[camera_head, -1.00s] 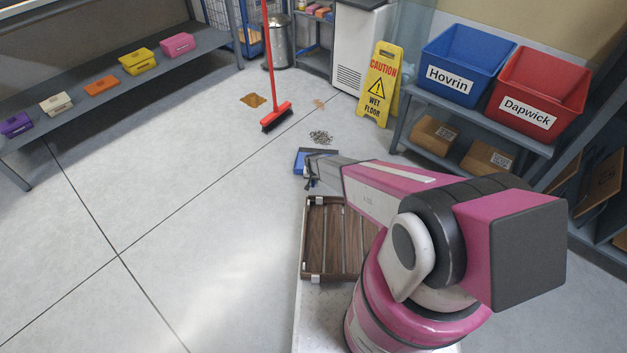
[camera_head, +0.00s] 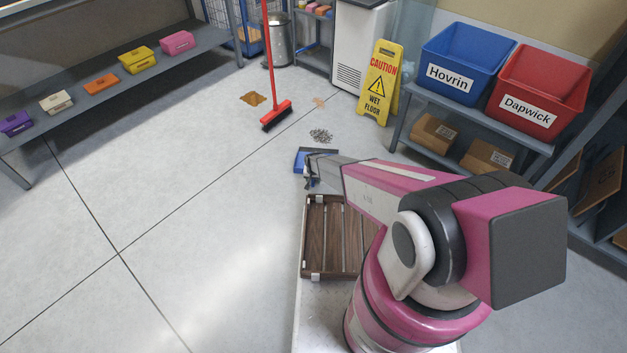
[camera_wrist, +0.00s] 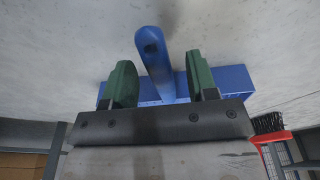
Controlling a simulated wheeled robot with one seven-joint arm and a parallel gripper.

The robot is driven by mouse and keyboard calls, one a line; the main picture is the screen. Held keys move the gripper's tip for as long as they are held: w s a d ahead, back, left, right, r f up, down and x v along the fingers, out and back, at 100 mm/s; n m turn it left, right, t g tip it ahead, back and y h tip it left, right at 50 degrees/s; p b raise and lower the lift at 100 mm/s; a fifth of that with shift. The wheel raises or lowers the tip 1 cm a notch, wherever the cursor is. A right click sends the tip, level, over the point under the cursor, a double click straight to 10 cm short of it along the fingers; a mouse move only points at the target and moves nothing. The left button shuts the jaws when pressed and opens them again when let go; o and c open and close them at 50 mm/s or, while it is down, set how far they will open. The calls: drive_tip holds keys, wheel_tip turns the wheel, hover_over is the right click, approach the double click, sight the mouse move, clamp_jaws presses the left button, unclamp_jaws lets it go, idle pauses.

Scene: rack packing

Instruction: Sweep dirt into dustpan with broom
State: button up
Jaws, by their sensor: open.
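A red broom (camera_head: 272,75) stands upright on the floor, its dark bristles down; part of its head (camera_wrist: 268,124) shows at the right edge of the wrist view. A pile of grey dirt (camera_head: 320,135) lies on the floor in front of the broom. The blue dustpan (camera_head: 301,157) lies just below the dirt, partly hidden by my arm. My gripper (camera_head: 309,180) is beside the dustpan. In the wrist view its green fingers (camera_wrist: 163,84) are apart, with the blue dustpan handle (camera_wrist: 155,62) between them; I see gaps on both sides.
Brown stains (camera_head: 252,98) mark the floor near the broom. A yellow wet-floor sign (camera_head: 380,85) stands right of the dirt, beside a shelf with blue (camera_head: 463,62) and red bins (camera_head: 541,92). A slatted wooden tray (camera_head: 327,236) sits near my arm. The left floor is clear.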

wheel_tip(320, 180, up, 11)
drive_tip(key=s, duration=0.1)
drive_tip(key=shift+s+f, duration=0.15)
drive_tip(key=shift+s, duration=0.2)
